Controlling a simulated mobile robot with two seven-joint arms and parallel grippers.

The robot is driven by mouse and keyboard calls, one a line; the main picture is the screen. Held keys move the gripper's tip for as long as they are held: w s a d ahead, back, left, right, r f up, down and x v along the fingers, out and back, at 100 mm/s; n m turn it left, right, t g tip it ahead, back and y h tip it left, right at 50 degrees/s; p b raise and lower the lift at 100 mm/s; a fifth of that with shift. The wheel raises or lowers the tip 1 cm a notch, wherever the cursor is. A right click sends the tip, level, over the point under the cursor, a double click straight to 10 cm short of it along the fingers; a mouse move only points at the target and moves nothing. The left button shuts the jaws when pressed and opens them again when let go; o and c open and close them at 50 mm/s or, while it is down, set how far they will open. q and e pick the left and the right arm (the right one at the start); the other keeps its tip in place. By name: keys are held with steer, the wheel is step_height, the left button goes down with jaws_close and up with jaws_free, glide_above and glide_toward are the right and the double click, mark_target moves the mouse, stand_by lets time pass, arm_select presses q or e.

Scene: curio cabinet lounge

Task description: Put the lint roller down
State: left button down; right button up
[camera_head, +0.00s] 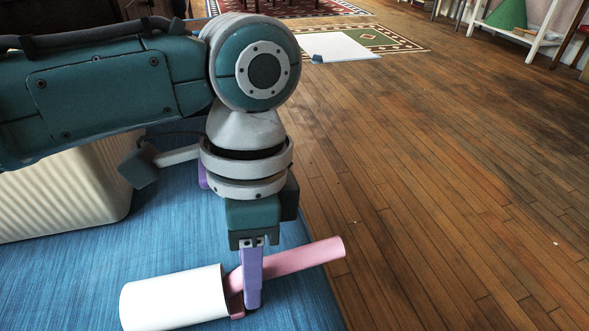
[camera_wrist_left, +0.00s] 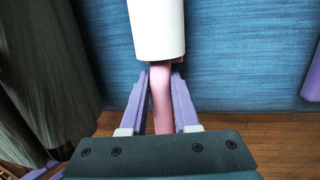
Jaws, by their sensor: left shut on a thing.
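The lint roller has a white cylinder (camera_head: 172,299) and a pink handle (camera_head: 300,260). In the head view it lies slantwise over the blue surface (camera_head: 270,312), its handle end reaching over the surface's right edge. My left gripper (camera_head: 246,308) points down and is shut on the pink handle near the white cylinder. In the left wrist view the handle (camera_wrist_left: 161,98) runs between the two purple fingers (camera_wrist_left: 160,82), with the white cylinder (camera_wrist_left: 157,28) beyond them. I cannot tell whether the roller touches the blue surface.
A cream ribbed object (camera_head: 65,195) stands on the blue surface at the left, behind my arm. The wooden floor (camera_head: 450,190) is open at the right. A patterned rug (camera_head: 395,40) and a white shelf stand (camera_head: 535,40) are far back. A purple item (camera_wrist_left: 313,75) shows at the wrist view's right edge.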

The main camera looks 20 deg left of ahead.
arm_select(q)
steer(key=c, duration=0.7)
jaws_free()
steer(key=shift+f, duration=0.1)
steer(key=shift+o, duration=0.2)
steer(key=p+v, duration=0.6)
steer(key=v, duration=0.6)
steer(key=shift+p, duration=0.3)
